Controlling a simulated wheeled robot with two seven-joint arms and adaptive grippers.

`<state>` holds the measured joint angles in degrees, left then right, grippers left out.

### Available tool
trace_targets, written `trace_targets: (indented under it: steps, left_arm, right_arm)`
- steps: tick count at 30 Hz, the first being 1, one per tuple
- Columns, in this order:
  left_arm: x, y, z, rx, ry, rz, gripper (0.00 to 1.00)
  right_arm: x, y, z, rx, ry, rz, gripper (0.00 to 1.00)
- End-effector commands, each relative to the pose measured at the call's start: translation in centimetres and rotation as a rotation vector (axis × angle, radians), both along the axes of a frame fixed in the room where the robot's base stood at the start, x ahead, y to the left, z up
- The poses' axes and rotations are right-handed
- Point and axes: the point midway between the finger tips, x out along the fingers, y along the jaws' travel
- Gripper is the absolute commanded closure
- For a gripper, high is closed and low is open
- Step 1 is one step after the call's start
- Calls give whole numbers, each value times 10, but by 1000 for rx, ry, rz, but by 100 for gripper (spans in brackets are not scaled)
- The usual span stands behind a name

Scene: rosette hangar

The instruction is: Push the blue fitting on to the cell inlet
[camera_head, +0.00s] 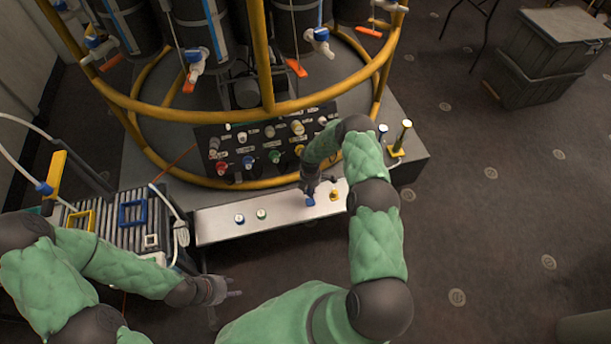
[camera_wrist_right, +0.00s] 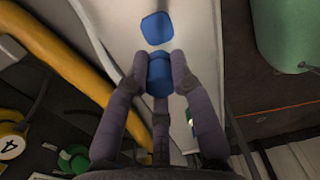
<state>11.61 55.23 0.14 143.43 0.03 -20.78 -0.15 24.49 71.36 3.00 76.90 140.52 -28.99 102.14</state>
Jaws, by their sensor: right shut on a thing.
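My right gripper (camera_head: 312,188) is over the white shelf and shut on the blue fitting (camera_head: 309,201). In the right wrist view the fitting (camera_wrist_right: 159,76) sits between the fingertips of the gripper (camera_wrist_right: 160,62). A flat blue square (camera_wrist_right: 157,28) lies on the shelf just beyond it; I cannot tell whether they touch. The ribbed plate stack (camera_head: 115,238) at left carries a blue square frame (camera_head: 132,213) and a yellow one (camera_head: 80,220). I cannot tell which part is the cell inlet. My left gripper (camera_head: 226,291) is in front of the shelf, apart from it; its jaw opening is unclear.
The white shelf (camera_head: 215,228) also carries a blue-ringed disc (camera_head: 239,218), a green-ringed disc (camera_head: 261,213) and a yellow piece (camera_head: 334,195). Behind it are a panel of coloured ports (camera_head: 248,161) and yellow rails (camera_head: 200,110). Floor at right is clear, with grey crates (camera_head: 540,75) behind.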

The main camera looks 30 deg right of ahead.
Motion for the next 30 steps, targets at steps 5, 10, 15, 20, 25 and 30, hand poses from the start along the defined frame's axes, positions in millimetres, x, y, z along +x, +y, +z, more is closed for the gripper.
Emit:
trace_targets:
  steps: [5, 10, 15, 20, 25, 30]
  left_arm:
    - [0, 0, 0, 0, 0, 0, 60]
    - [0, 0, 0, 0, 0, 0, 60]
    - [0, 0, 0, 0, 0, 0, 60]
    - [0, 0, 0, 0, 0, 0, 60]
    - [0, 0, 0, 0, 0, 0, 60]
    - [0, 0, 0, 0, 0, 0, 60]
  right_arm:
    - [7, 3, 5, 23, 47, 219, 100]
    - [16, 6, 11, 37, 116, 488, 100]
    - [30, 11, 21, 29, 213, 818, 100]
    - [49, 19, 34, -17, 330, 1188, 100]
    - [77, 31, 55, -145, 482, 1654, 100]
    - [102, 46, 74, -307, 590, 2010, 100]
